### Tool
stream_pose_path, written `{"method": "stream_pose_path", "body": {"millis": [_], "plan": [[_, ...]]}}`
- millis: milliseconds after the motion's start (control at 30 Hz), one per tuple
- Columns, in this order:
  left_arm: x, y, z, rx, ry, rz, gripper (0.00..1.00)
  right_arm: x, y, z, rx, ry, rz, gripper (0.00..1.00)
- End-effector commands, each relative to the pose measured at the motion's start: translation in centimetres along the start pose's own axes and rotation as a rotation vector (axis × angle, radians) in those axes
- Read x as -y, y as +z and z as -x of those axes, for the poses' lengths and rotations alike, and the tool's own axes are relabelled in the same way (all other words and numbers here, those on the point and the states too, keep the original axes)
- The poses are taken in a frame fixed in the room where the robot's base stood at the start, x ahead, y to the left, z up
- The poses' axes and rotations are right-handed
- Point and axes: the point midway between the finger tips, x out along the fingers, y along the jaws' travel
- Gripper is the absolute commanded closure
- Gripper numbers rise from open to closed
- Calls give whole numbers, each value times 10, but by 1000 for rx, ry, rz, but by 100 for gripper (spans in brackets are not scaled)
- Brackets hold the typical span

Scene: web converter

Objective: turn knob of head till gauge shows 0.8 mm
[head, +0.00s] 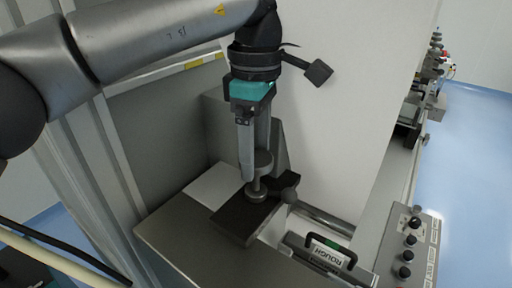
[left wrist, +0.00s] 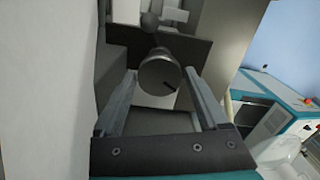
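The knob (head: 264,161) is a grey metal cylinder on a thin stem above the dark block of the head (head: 238,220). In the left wrist view the knob (left wrist: 160,72) shows its round end face with a dark mark pointing to the lower right. My left gripper (head: 257,166) reaches down from above, with its fingers on either side of the knob. In the left wrist view the left gripper (left wrist: 160,76) is open, with gaps visible between the fingers and the knob. I cannot make out a gauge reading. My right gripper is not in view.
A dark ball-ended lever (head: 290,195) sits close to the right of the knob. A black handle (head: 330,250) with a "ROUGH" label and a control panel with knobs (head: 412,245) lie at lower right. A tall pale panel (head: 345,100) stands behind.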

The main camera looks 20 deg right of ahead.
Motion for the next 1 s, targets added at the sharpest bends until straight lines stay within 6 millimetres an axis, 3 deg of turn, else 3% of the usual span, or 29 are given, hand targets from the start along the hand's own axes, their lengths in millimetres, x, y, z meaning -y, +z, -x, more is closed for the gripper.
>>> {"method": "stream_pose_path", "body": {"millis": [67,533,1000], "plan": [[0,0,0,0,0,0,34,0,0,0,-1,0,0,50],[0,0,0,0,0,0,86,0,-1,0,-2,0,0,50],[0,0,0,-1,0,120,87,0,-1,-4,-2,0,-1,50]]}}
